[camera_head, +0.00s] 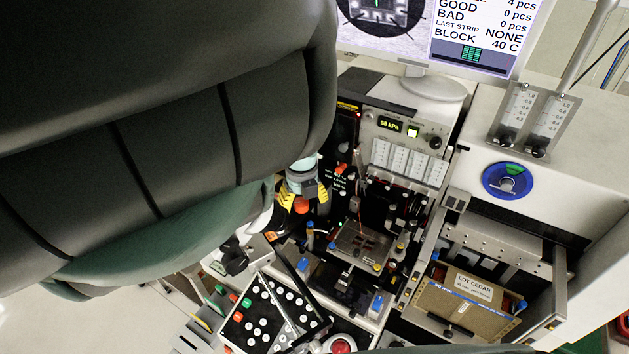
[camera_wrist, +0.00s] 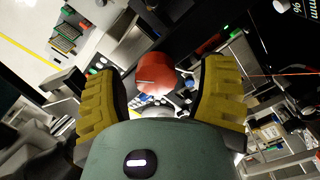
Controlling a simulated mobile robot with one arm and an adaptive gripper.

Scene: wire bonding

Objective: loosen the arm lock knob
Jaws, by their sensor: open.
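My gripper (camera_head: 304,195) has two yellow fingers and is open. In the wrist view its fingers (camera_wrist: 162,78) stand left and right of a red-orange knob (camera_wrist: 156,76), with a visible gap on each side. The knob carries a dark line on its face. In the head view the red-orange knob (camera_head: 301,206) shows just beyond the fingertips, partly hidden by them. I see no label naming it as the arm lock knob. I cannot tell the exact distance between fingertips and knob.
A smaller red knob (camera_head: 340,168) is close on the right. A work stage (camera_head: 361,240) lies below right, and a button panel (camera_head: 262,318) below. A box marked LOT CEDAR (camera_head: 455,306) sits in a bay at right. A blue dial (camera_head: 509,181) is above it.

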